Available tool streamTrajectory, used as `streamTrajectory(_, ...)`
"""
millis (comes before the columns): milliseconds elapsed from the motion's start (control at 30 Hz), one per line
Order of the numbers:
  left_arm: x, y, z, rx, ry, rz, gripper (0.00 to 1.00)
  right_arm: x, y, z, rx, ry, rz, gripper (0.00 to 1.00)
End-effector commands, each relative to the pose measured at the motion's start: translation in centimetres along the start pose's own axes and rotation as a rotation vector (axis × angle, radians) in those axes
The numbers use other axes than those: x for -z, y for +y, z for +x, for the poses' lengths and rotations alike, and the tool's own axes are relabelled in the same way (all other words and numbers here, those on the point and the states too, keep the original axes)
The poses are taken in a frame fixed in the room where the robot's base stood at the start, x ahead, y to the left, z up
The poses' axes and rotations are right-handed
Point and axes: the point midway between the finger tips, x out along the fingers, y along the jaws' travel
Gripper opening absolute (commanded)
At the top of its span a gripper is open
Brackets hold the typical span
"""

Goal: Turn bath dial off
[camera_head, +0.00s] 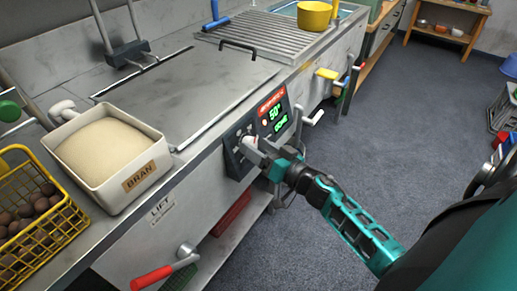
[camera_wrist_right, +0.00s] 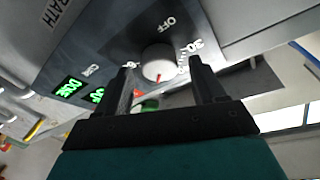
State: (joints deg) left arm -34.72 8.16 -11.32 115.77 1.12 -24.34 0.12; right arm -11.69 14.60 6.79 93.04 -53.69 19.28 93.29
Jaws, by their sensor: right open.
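The bath dial (camera_wrist_right: 158,62) is a round white knob on a dark panel (camera_wrist_right: 120,45) in the right wrist view. Its red mark points toward the lower edge of the picture, away from the word OFF printed above it. My right gripper (camera_wrist_right: 161,72) is open, with one black finger on each side of the dial; I cannot tell whether they touch it. In the head view my right gripper (camera_head: 262,152) is at the front of the dark control panel (camera_head: 233,160) and covers part of it. My left gripper is not in view.
A lit display (camera_head: 273,113) reads 50 beside the panel. A white bran box (camera_head: 150,176) and a yellow basket of chestnuts (camera_head: 60,228) stand at the left. A red-handled lever (camera_head: 152,278) and a white handle (camera_head: 314,117) stick out from the front.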

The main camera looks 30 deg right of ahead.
Motion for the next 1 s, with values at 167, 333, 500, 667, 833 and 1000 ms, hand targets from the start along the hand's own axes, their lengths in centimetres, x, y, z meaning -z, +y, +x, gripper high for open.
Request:
streamTrajectory(167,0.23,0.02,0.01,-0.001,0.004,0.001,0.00,-0.05,-0.02,0.33,0.000,-0.001,0.001,0.69)
streamTrajectory(333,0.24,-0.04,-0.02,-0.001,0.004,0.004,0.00,-0.05,-0.03,0.30,0.000,-0.001,0.001,0.67)
streamTrajectory(500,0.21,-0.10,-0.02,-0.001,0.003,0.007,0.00,-0.05,-0.03,0.29,0.000,-0.001,0.001,0.51)
streamTrajectory(667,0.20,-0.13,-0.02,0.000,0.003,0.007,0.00,-0.05,-0.02,0.28,0.000,-0.001,0.001,0.36)
streamTrajectory(833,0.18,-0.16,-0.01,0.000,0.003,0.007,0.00,-0.05,-0.02,0.27,0.000,-0.001,0.001,0.19)
streamTrajectory(1000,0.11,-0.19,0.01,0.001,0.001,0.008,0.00,-0.05,-0.01,0.27,0.000,-0.001,-0.001,0.13)
